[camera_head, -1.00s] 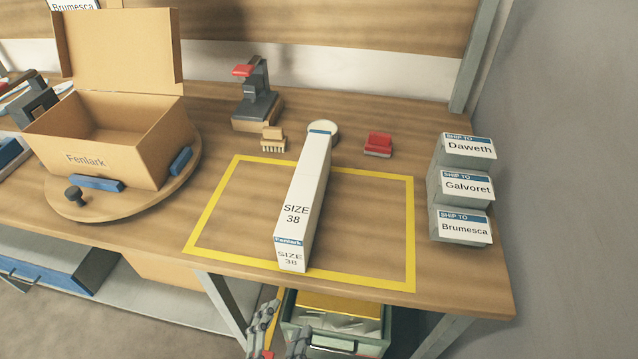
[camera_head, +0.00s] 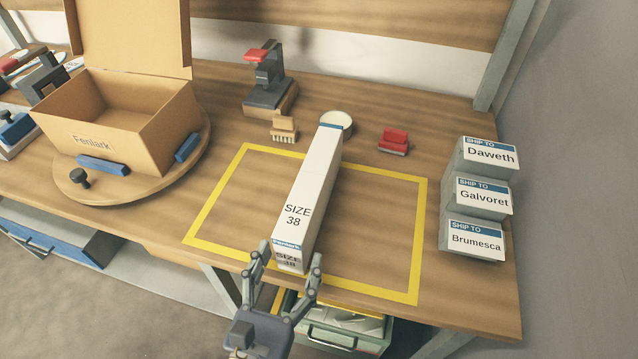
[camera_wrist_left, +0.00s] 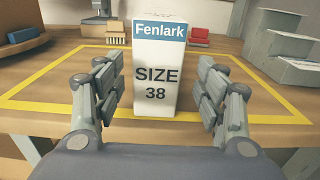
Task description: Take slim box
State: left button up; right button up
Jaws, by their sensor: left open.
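The slim box (camera_head: 306,195) is long and white with a blue Fenlark band and "SIZE 38". It lies lengthwise inside the yellow outline on the bench, its near end by the front edge. My left gripper (camera_head: 288,262) is open at that near end, one finger on each side. In the left wrist view the end face of the slim box (camera_wrist_left: 155,75) stands between the spread fingers (camera_wrist_left: 158,95), with gaps on both sides. My right gripper is not in view.
An open Fenlark carton (camera_head: 120,118) stands on a round turntable (camera_head: 130,195) at left. A stamp-like tool (camera_head: 268,85), brush (camera_head: 284,127), round pale disc (camera_head: 337,122) and red item (camera_head: 394,140) lie behind. A green bin (camera_head: 345,333) sits below.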

aim_at(313, 192)
pick_arm(q)
jog(key=x, duration=0.1)
jog(key=p+x, duration=0.2)
jog(key=shift+w+a+r, duration=0.1)
jog(key=shift+w+r, duration=0.05)
jog(key=shift+r, duration=0.15)
jog(key=shift+w+f, duration=0.1)
jog(key=shift+w, duration=0.4)
jog(key=shift+w+d+p, duration=0.3)
jog(key=shift+p, duration=0.1)
jog(key=p+x, duration=0.1)
jog(key=x, duration=0.2)
jog(key=shift+w+r+p, duration=0.2)
jog(key=shift+r+p, duration=0.15)
jog(key=shift+p, duration=0.05)
jog(key=shift+w+d+f, duration=0.15)
jog(key=shift+w, duration=0.4)
jog(key=c, duration=1.2)
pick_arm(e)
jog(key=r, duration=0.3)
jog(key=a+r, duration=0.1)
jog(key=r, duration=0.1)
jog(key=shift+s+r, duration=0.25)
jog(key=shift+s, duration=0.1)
